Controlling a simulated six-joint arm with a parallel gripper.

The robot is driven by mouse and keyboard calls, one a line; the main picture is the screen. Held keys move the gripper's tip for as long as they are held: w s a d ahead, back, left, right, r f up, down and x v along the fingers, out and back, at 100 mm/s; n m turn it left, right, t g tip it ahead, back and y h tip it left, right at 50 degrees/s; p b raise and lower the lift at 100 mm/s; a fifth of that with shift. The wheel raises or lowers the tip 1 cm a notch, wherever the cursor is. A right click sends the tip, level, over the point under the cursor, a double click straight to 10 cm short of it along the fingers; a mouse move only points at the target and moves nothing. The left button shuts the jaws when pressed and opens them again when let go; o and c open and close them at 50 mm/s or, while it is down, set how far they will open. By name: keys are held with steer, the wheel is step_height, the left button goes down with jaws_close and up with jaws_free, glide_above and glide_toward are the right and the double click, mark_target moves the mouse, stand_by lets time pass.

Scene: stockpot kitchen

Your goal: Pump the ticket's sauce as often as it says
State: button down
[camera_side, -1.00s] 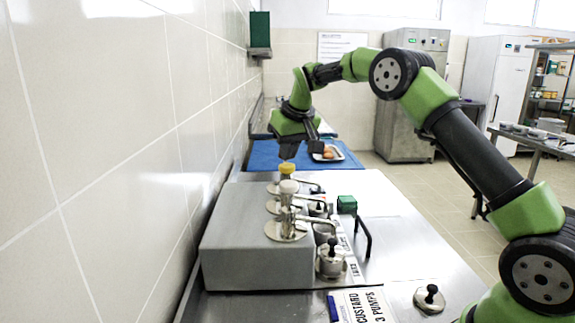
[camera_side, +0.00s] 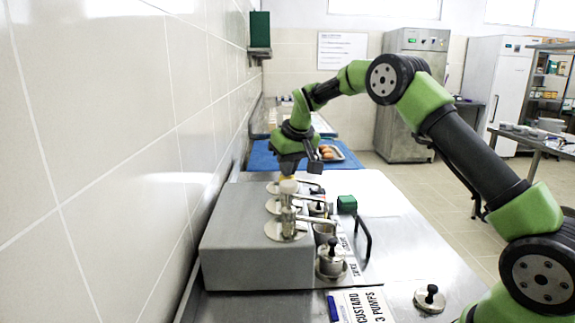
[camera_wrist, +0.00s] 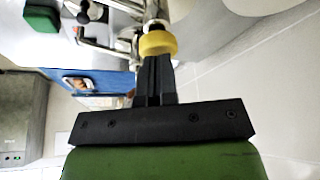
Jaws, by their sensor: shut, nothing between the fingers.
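The ticket (camera_side: 362,305) at the front reads "CUSTARD 3 PUMPS". A grey steel box (camera_side: 255,245) holds a row of sauce pumps with long spouts. The nearest pump (camera_side: 288,212) has a pale knob. The far pump's yellow knob (camera_side: 288,175) is largely hidden behind the pale one and under my gripper (camera_side: 289,172). In the wrist view my gripper (camera_wrist: 155,62) is shut and empty, its fingertips at the yellow knob (camera_wrist: 158,43). They look touching; I cannot tell how far the knob is pressed.
A loose lid (camera_side: 430,298) lies front right. The tiled wall is left.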

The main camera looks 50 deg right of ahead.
steer(key=shift+r, duration=2.3)
steer(key=shift+f, duration=2.4)
steer(key=shift+r, duration=2.4)
steer(key=shift+f, duration=0.1)
